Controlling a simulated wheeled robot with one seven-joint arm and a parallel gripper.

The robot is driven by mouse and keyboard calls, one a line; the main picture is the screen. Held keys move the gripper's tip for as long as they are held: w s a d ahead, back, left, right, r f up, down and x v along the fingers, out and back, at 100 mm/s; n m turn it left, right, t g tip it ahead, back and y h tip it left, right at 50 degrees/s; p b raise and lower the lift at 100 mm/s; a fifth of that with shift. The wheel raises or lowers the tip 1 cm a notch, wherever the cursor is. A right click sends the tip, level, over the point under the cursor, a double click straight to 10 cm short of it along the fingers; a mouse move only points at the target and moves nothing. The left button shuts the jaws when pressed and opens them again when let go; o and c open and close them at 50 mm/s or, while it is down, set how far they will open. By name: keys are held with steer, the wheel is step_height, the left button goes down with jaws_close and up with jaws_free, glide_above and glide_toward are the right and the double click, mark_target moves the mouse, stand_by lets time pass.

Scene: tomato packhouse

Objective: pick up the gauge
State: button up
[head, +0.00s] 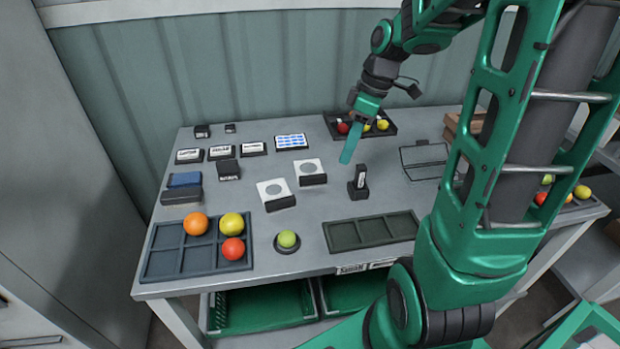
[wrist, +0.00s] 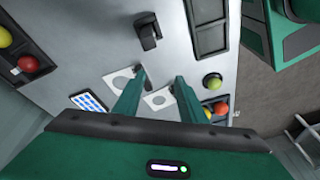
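A small upright black device with a pale face in a dark stand, which looks like the gauge (head: 361,178), stands mid-table. It also shows in the wrist view (wrist: 148,31), beyond the fingertips. Two white plates with grey discs, in dark holders, stand to its left in the head view: the nearer plate (head: 272,189) and the farther plate (head: 310,167). I cannot tell for certain which item the task names. My gripper (wrist: 160,77) is open and empty in the wrist view. In the head view my gripper (head: 349,152) hangs above the table, just behind the black device, apart from it.
A divided tray (head: 168,262) holds orange, yellow and red tomatoes. A green tomato (head: 288,239) sits on a round holder beside an empty tray (head: 345,236). A dark crate (head: 392,129) with tomatoes stands at the back. An open flat case (head: 424,160) lies right of the device.

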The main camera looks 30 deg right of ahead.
steer(key=w+f+n+y, duration=0.1)
steer(key=w+f+n, duration=0.1)
steer(key=w+n, duration=0.35)
glide_above(313, 175)
steer(key=s+d, duration=0.1)
steer(key=d, duration=0.1)
steer(key=shift+y, duration=0.4)
step_height(313, 175, down, 5)
steer(key=shift+s+d+r, duration=0.1)
steer(key=shift+d+x, duration=0.2)
steer(key=shift+x, duration=2.5)
jaws_close()
